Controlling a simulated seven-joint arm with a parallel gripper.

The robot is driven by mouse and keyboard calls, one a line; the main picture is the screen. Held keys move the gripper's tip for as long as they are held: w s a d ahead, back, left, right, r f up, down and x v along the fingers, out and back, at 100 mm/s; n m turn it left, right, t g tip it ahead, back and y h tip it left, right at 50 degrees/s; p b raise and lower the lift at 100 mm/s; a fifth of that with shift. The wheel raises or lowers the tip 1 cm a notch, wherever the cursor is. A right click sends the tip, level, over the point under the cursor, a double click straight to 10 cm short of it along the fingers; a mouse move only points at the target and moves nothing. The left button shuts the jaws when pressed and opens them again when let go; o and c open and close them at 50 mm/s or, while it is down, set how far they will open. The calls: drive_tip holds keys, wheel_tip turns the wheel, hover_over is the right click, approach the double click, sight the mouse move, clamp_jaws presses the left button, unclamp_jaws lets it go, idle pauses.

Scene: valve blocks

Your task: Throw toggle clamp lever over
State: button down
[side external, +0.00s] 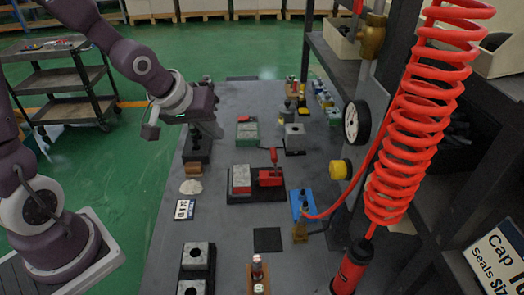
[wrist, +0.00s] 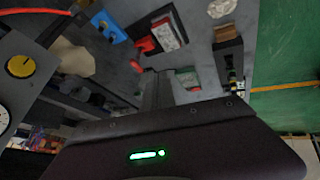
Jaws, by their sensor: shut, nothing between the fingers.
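The toggle clamp (side external: 270,178) is red and sits on a black base plate beside a grey-topped red block (side external: 241,180), near the middle of the table. Its red lever (side external: 273,157) stands up, close to upright, in the side view. In the wrist view the clamp (wrist: 146,44) shows near the top, with the grey block (wrist: 166,34) to its right. My gripper (side external: 196,132) is to the left of the clamp and apart from it, above the table's left side. Its fingers (wrist: 156,88) look shut and empty; they are dark and hard to make out.
A green box with a red part (side external: 247,132) lies behind the clamp. A grey block on a black base (side external: 294,138) stands to the back right. A blue fixture (side external: 302,203) and a red coiled hose (side external: 415,120) are to the right. A black pad (side external: 267,240) lies in front.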

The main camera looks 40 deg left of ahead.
drive_tip(key=shift+n+t+h, duration=0.3)
drive_tip(key=shift+n+h, duration=0.2)
drive_tip(key=shift+n, duration=0.4)
drive_tip(key=x, duration=0.4)
drive_tip(key=shift+w+a, duration=0.1)
drive_tip(key=shift+w, duration=0.3)
approach(275, 165)
drive_tip(key=a, duration=0.1)
drive_tip(key=a+f, duration=0.1)
drive_tip(key=a, duration=0.1)
drive_tip(key=a+f, duration=0.1)
drive_tip(key=shift+a+f, duration=0.1)
drive_tip(key=shift+a, duration=0.15)
drive_tip(key=w+d, duration=0.2)
drive_tip(key=w, duration=0.1)
drive_tip(key=shift+d+f, duration=0.15)
drive_tip(key=shift+d, duration=0.25)
drive_tip(key=shift+w+d, duration=0.1)
